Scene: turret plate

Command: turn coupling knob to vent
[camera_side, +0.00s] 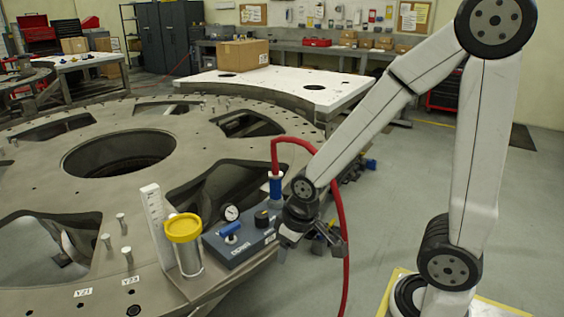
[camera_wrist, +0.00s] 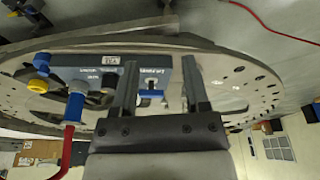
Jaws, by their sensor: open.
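A blue-grey box (camera_side: 238,244) sits on the turret plate's near edge. On it are a dark round knob (camera_side: 262,217), which I take as the coupling knob, a blue handle (camera_side: 229,229) and a gauge (camera_side: 231,212). A blue coupling (camera_side: 275,188) with a red hose stands behind it. My gripper (camera_side: 300,246) is open and empty, just right of the box and apart from it. In the wrist view the box (camera_wrist: 95,72) shows partly behind my open fingers (camera_wrist: 157,75), with a blue part (camera_wrist: 152,92) between them. Knob pointer and small labels are unreadable.
The red hose (camera_side: 343,225) loops over behind my gripper and hangs down. Pegs stand on the turret plate (camera_side: 60,275). Open floor lies right of it.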

